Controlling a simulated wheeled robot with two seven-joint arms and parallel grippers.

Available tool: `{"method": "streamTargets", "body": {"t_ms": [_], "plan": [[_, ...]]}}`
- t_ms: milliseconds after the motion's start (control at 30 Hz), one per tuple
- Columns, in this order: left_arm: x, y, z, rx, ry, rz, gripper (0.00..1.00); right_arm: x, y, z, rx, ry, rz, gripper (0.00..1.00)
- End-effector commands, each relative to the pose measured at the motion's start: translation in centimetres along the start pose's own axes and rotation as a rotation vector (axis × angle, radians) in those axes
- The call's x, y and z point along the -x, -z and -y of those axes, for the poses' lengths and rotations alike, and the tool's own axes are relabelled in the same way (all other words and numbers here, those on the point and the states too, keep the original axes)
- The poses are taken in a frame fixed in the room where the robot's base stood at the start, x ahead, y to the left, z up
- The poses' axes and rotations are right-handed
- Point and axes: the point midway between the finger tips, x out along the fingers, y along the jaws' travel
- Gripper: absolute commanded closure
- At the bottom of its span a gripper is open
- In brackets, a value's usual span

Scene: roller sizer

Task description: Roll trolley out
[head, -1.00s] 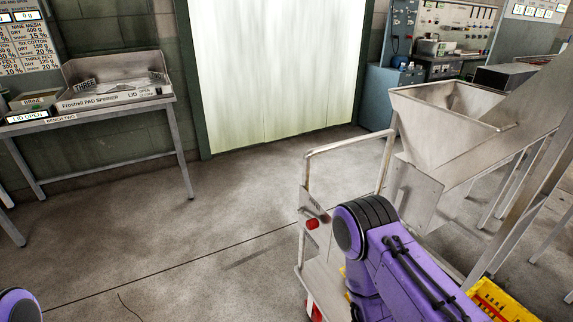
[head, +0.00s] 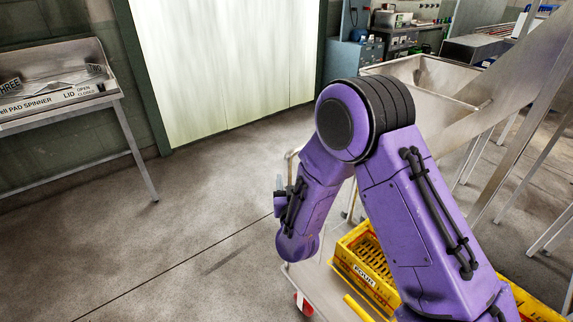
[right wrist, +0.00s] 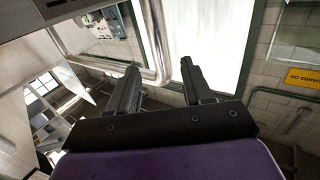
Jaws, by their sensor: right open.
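The trolley (head: 312,276) has a pale metal deck with a red caster at its front corner, in the lower middle of the head view. Its tubular handle stands behind my purple right arm, which hides most of it. In the right wrist view my right gripper (right wrist: 160,70) is open with two dark fingers. A pale curved metal tube (right wrist: 155,40), which looks like the trolley handle, lies in line with the gap between the fingertips. I cannot tell whether the fingers touch it. My left gripper is not in view.
Yellow crates (head: 364,267) sit on the trolley deck. A metal hopper (head: 430,75) and its slanted frame stand behind on the right. The floor (head: 190,225) between is clear.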

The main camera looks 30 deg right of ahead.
Motion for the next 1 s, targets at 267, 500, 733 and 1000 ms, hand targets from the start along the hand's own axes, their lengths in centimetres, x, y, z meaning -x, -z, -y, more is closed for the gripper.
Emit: {"method": "streamTargets", "body": {"t_ms": [267, 500, 733, 1000], "plan": [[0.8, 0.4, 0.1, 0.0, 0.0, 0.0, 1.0, -5.5, 0.0, -0.1, 0.0, 0.0, 0.003, 0.5], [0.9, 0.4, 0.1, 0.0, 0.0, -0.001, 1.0, -6.6, -0.1, -0.2, 0.002, -0.001, 0.003, 0.5], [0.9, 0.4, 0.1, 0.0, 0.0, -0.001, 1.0, -6.6, -0.1, -0.2, 0.001, -0.002, 0.003, 0.79], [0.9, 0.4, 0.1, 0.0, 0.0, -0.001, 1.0, -6.7, -0.1, -0.2, 0.001, -0.003, 0.003, 1.0]]}}
